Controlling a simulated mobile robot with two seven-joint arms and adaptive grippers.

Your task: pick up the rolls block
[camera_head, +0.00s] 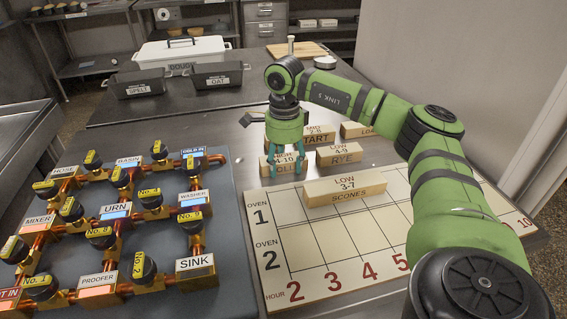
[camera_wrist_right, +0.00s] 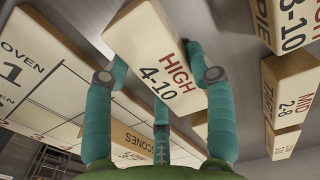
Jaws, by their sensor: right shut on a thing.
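The rolls block (camera_head: 270,167) is a pale wooden block marked HIGH 4-10, just behind the far left corner of the oven board (camera_head: 258,279). Its front label is partly covered by my fingers. My right gripper (camera_head: 284,167) points down over it, with teal fingers shut on its sides. In the right wrist view, the rolls block (camera_wrist_right: 152,62) lies between the fingers of my right gripper (camera_wrist_right: 163,75). I cannot tell whether it is clear of the table. My left gripper is not in view.
The rye block (camera_head: 339,155), the tart block (camera_head: 321,138) and another block (camera_head: 357,131) stand close behind and to the right. The scones block (camera_head: 345,190) lies on the board. A pipe panel (camera_head: 75,240) fills the left. Dark tins (camera_head: 217,77) stand at the back.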

